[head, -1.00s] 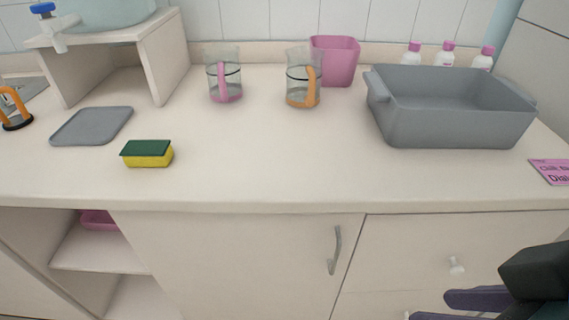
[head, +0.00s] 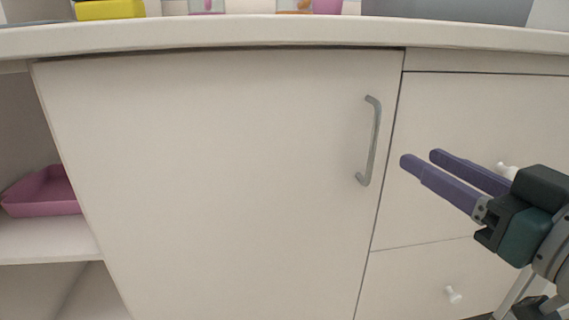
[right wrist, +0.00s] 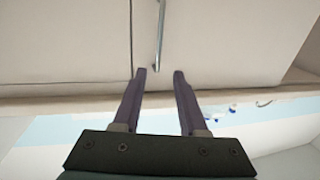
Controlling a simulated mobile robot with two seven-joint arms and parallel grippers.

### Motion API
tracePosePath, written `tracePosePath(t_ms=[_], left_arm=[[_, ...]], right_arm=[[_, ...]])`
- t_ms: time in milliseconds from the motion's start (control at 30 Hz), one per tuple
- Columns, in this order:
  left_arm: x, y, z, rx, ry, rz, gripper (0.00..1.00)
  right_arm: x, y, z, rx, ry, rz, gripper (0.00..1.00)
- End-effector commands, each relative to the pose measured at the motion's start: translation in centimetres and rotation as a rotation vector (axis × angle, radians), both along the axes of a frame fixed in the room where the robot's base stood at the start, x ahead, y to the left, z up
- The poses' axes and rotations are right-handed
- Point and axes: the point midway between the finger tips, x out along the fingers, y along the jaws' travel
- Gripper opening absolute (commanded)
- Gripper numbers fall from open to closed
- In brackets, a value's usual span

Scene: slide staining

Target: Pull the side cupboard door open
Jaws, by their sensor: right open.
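The cupboard door (head: 220,180) is a pale flat panel in the middle of the head view, and it is shut. Its grey metal bar handle (head: 374,142) stands upright near the door's right edge. In the right wrist view the handle (right wrist: 161,35) lies ahead of the fingertips, roughly in line with the gap between them. My right gripper (head: 420,158) has purple fingers and is open and empty. It is to the right of the handle, in front of the drawers, and apart from the handle. My left gripper is not in view.
Two drawers with white knobs (head: 453,294) are right of the door. An open shelf with a pink tray (head: 42,191) is at the left.

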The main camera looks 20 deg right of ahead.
Motion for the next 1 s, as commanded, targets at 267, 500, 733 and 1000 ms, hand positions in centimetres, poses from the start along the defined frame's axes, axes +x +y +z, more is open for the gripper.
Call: tracePosePath(t_ms=[267, 500, 733, 1000], left_arm=[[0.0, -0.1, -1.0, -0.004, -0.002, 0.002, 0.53], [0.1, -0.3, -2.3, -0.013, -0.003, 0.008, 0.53], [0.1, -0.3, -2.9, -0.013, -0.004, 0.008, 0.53], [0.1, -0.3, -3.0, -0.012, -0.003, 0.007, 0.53]], right_arm=[[2.8, -0.3, 0.1, 0.0, -0.018, -0.005, 0.42], [7.0, -0.4, 0.0, -0.001, -0.015, -0.005, 0.42], [9.4, -0.5, 0.0, 0.001, -0.011, -0.004, 0.42], [9.9, -0.5, 0.1, 0.0, -0.01, -0.004, 0.42]])
